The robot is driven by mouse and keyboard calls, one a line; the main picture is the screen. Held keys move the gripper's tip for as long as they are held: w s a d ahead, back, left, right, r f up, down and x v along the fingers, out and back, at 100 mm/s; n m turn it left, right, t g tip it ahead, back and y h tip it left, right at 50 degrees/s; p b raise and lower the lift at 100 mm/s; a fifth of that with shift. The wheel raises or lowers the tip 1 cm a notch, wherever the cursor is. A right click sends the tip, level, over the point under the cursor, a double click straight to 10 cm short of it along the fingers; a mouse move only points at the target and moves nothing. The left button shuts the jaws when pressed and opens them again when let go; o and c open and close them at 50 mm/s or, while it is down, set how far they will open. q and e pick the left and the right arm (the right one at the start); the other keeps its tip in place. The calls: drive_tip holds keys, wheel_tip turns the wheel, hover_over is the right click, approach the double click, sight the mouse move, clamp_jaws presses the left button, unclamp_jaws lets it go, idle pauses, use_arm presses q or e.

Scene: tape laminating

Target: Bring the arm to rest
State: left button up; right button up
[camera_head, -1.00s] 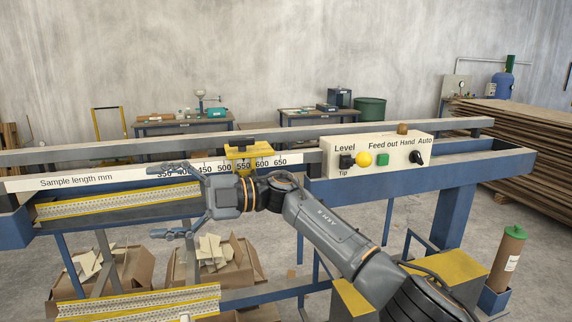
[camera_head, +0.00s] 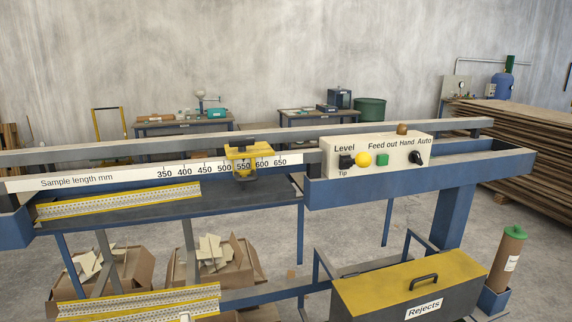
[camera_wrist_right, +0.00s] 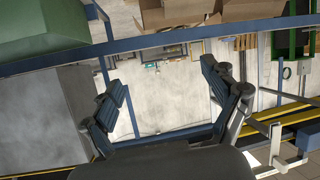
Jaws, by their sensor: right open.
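My right gripper (camera_wrist_right: 170,105) shows in the right wrist view with its two fingers spread wide apart and nothing between them. In the head view no arm or gripper is visible. The machine's control panel (camera_head: 350,158) faces me with a yellow button, a green button and a black Hand/Auto knob. The yellow slider (camera_head: 249,158) sits on the sample length scale (camera_head: 110,177) near the 550 mark.
A grey rejects bin (camera_head: 385,299) with a yellow lid stands at the front right. A capped brown tube (camera_head: 507,259) stands beside it. Cardboard boxes (camera_head: 232,263) sit under the machine. In the wrist view, a blue frame bar (camera_wrist_right: 200,34) crosses above the fingers.

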drive_tip(key=s+d+f+m+g+h, duration=0.15)
drive_tip(key=s+d+f, duration=0.25)
drive_tip(key=s+f, duration=0.5)
drive_tip(key=s+d+f+m+g+h, duration=0.1)
drive_tip(key=s+d+f+g+h, duration=0.3)
drive_tip(key=s, duration=0.8)
drive_tip(key=s+d+f+m+g+y, duration=0.1)
drive_tip(key=s+d+f+g, duration=0.1)
drive_tip(key=s+d+f, duration=0.55)
drive_tip(key=s+d+f+g, duration=0.1)
drive_tip(key=s, duration=0.9)
drive_tip(key=s+d+f+g+h, duration=0.1)
drive_tip(key=s+f+g, duration=0.1)
drive_tip(key=s, duration=0.9)
drive_tip(key=shift+w+f+m+g, duration=0.1)
drive_tip(key=shift+m+g, duration=0.15)
